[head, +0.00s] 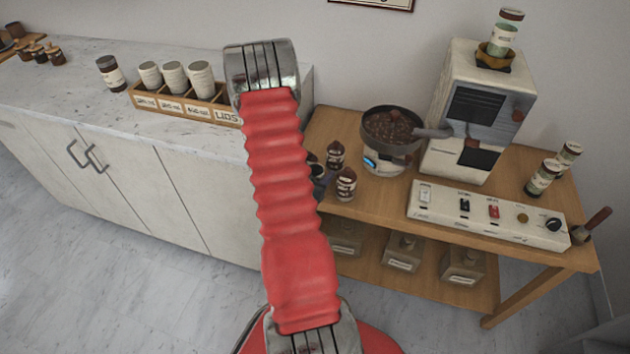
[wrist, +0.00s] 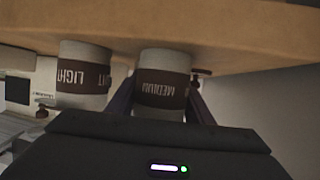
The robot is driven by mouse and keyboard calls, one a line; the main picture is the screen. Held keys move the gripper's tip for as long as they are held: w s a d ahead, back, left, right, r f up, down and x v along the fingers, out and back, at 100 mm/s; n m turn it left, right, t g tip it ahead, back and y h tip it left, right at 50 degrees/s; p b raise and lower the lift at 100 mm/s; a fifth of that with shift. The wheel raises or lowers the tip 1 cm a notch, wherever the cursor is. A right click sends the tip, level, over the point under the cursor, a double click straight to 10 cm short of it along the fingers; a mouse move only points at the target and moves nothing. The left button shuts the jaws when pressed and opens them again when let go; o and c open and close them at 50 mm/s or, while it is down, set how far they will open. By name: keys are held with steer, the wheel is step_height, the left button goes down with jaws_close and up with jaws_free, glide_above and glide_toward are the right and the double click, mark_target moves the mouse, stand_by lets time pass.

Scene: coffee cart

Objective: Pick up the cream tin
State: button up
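In the wrist view, which looks upside down, two pale cream tins with dark bands stand on a wooden top. The one lettered MEDIUM (wrist: 163,88) is in the middle, and the one lettered LIGHT (wrist: 82,78) is left of it. My gripper (wrist: 162,98) has its dark fingers apart, one on each side of the MEDIUM tin. I cannot see whether they touch it. In the head view my red arm hides most of my gripper.
The wooden cart (head: 400,205) carries a pan of beans (head: 392,128), a grinder-like machine (head: 487,105), a switch panel (head: 485,216) and two tins (head: 543,178) at the right. A marble counter (head: 60,85) with a cup rack (head: 180,108) stands at left.

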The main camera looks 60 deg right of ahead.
steer(key=c, duration=0.7)
steer(key=shift+c, duration=0.2)
steer(key=shift+r, duration=0.1)
